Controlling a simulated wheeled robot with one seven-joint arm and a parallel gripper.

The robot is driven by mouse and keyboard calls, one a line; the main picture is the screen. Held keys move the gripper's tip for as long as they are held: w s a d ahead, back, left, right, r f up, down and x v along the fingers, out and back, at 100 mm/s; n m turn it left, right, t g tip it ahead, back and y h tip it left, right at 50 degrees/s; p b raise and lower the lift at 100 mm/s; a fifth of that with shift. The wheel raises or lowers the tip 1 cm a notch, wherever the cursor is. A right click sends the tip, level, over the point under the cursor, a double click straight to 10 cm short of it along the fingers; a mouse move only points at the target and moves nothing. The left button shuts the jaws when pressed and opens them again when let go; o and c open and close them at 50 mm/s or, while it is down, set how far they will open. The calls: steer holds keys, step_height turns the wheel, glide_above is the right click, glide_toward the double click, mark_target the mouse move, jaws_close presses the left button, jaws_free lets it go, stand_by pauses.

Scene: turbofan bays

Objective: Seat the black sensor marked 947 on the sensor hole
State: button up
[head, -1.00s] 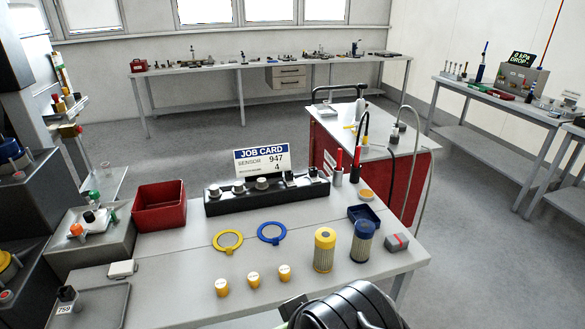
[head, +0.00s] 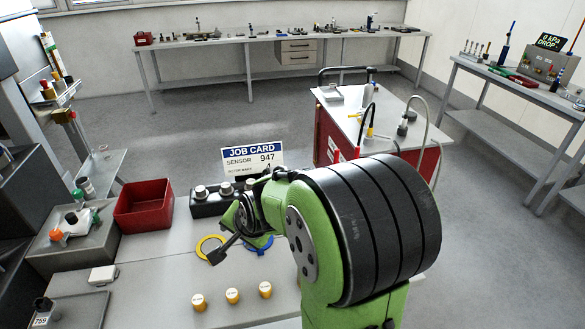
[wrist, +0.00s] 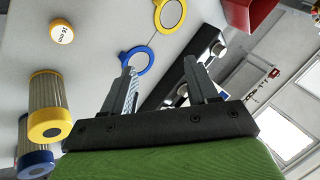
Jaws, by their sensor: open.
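The job card (head: 252,160) reads sensor 947. Behind my arm stands a black rack (head: 207,208) holding several round silver-topped parts; much of it is hidden, and I cannot read 947 on any part. The rack also shows in the wrist view (wrist: 207,42), behind my fingers. My gripper (wrist: 159,66) is open with nothing between its fingers; it hangs over the table near the rings. A black part (head: 42,304) marked 759 stands on a grey tray at the front left. A grey block (head: 72,247) with fittings stands at the left; I cannot make out the sensor hole.
A red bin (head: 145,208) stands left of the rack. A yellow ring (head: 208,246) and a blue ring (wrist: 140,60) lie on the table, with several yellow caps (head: 232,295) in front. Two filters (wrist: 45,95) stand nearby. A red cart (head: 325,135) is behind.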

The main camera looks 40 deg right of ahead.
steer(key=w+d+f+m+t+p, duration=0.2)
steer(key=w+d+m, duration=0.1)
steer(key=d+m, duration=0.4)
steer(key=w+d+f+m+t+p, duration=0.2)
steer(key=w+d+m, duration=0.1)
steer(key=d+m, duration=0.4)
steer(key=s+d+m+t+h+p, duration=0.1)
steer(key=s+d+m+h, duration=0.15)
steer(key=d+m, duration=0.45)
steer(key=s+d+m+h+p, duration=0.15)
steer(key=d+m+h, duration=0.25)
steer(key=d+m, duration=0.4)
steer(key=shift+n, duration=0.3)
steer(key=x, duration=1.2)
steer(key=shift+w+a+f+p, duration=0.1)
steer(key=shift+a+f+p, duration=0.15)
steer(key=shift+a+p, duration=0.15)
steer(key=shift+c, duration=1)
jaws_close()
